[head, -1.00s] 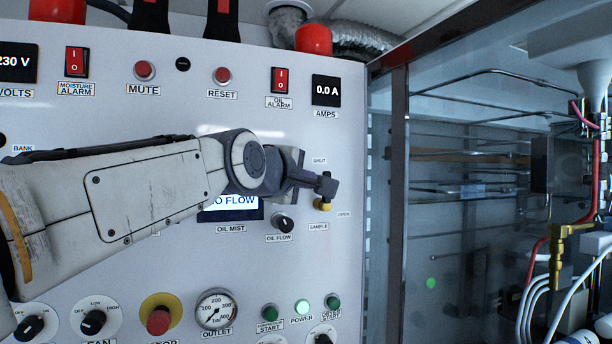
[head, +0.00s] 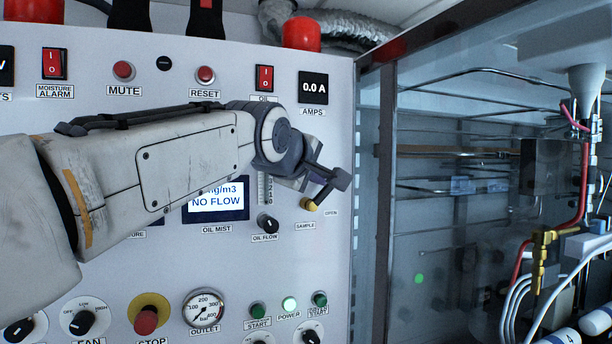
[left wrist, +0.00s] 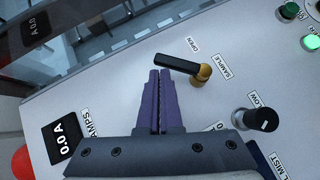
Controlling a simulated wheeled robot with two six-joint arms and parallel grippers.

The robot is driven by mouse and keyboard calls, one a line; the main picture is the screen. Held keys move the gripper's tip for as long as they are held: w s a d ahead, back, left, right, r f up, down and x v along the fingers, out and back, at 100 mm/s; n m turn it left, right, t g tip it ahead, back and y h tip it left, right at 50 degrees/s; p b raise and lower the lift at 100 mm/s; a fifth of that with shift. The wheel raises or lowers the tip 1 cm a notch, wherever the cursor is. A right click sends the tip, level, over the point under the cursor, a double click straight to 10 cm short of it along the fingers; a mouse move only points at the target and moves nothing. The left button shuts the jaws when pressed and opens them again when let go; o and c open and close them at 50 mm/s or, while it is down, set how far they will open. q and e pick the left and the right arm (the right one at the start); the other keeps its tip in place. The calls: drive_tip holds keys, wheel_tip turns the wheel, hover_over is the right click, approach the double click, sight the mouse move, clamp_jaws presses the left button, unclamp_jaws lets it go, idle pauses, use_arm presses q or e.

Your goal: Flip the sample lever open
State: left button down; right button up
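The sample lever (head: 329,189) is a dark bar on a brass valve stem (head: 310,205), on the panel above the SAMPLE label. Its handle slants up and right, between upright and the OPEN label side. In the left wrist view the black handle (left wrist: 178,66) lies just past my fingertips. My left gripper (head: 316,180) is beside the handle, partly hidden by my wrist. Its purple fingers (left wrist: 160,74) are together with nothing between them. The tips are close against the handle's side; whether they touch I cannot tell. My right gripper is not in view.
The oil flow knob (head: 268,223) sits left of and below the lever. The amps display (head: 313,87) is above. The panel's right edge and a frame post (head: 384,170) stand right of the lever, with pipes and hoses beyond.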

use_arm(q)
drive_tip(key=shift+m+g+y, duration=0.3)
drive_tip(key=shift+m+y, duration=0.1)
drive_tip(key=shift+y, duration=0.1)
drive_tip(key=shift+w+d+f+b, duration=0.2)
drive_tip(key=shift+d+f, duration=0.35)
drive_tip(key=shift+d, duration=0.35)
drive_tip(key=shift+w+d+f+b, duration=0.1)
drive_tip(key=shift+w+d+f, duration=0.1)
drive_tip(key=shift+d+f, duration=0.5)
drive_tip(key=shift+d+r, duration=0.15)
drive_tip(key=shift+d, duration=0.1)
drive_tip(key=shift+r, duration=0.1)
drive_tip(key=r+p, duration=0.2)
drive_tip(key=r, duration=0.1)
drive_tip(key=r+p, duration=0.2)
drive_tip(key=shift+a, duration=0.4)
drive_tip(key=s+d+r+b, duration=0.1)
drive_tip(key=s+r, duration=0.5)
drive_tip(key=s, duration=0.1)
drive_tip(key=shift+d, duration=0.25)
